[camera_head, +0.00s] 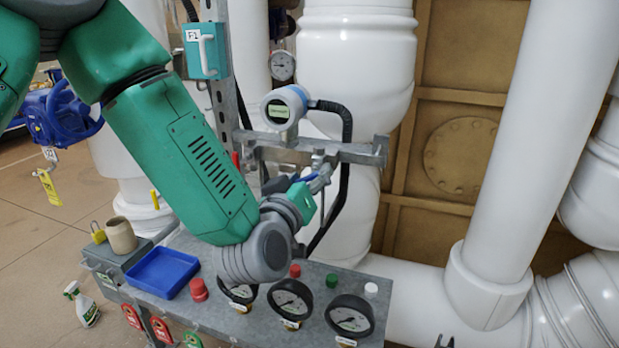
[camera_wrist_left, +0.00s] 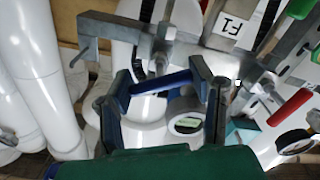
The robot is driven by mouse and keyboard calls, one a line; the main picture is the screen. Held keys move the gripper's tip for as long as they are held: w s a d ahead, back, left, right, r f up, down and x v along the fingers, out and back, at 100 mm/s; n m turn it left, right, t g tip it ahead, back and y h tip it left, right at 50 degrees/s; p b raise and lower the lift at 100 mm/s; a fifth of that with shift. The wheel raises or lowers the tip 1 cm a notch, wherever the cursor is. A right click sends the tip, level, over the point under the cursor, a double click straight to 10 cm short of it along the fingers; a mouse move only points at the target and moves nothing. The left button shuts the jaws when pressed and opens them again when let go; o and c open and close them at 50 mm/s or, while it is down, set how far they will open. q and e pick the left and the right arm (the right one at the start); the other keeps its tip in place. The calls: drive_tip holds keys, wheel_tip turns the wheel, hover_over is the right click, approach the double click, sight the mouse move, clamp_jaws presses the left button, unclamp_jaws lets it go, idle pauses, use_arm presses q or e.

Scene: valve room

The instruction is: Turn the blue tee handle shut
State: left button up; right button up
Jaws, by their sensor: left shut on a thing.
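The blue tee handle (camera_wrist_left: 162,82) shows in the wrist view as a short bar, slightly tilted, in front of the grey metal bracket. My left gripper (camera_wrist_left: 163,88) is shut on it, with one finger at each end of the bar. In the head view the dark blue handle (camera_head: 276,184) is small and partly hidden by the gripper. My left gripper (camera_head: 312,186) reaches it from the front, below the grey crossbar (camera_head: 350,152).
A round gauge with a blue-rimmed display (camera_head: 284,107) stands above the crossbar, with a black hose (camera_head: 342,190) beside it. Below my arm is a grey bench with a blue tray (camera_head: 163,272), a red knob (camera_head: 199,290) and dial gauges (camera_head: 349,316). Thick white pipes (camera_head: 545,120) stand right.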

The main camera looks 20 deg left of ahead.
use_arm(q)
drive_tip(key=shift+s+f, duration=0.1)
drive_tip(key=shift+f, duration=0.2)
drive_tip(key=o, duration=1.2)
drive_tip(key=shift+r, duration=0.1)
drive_tip(key=s, duration=0.7)
drive_tip(key=shift+s+a, duration=0.15)
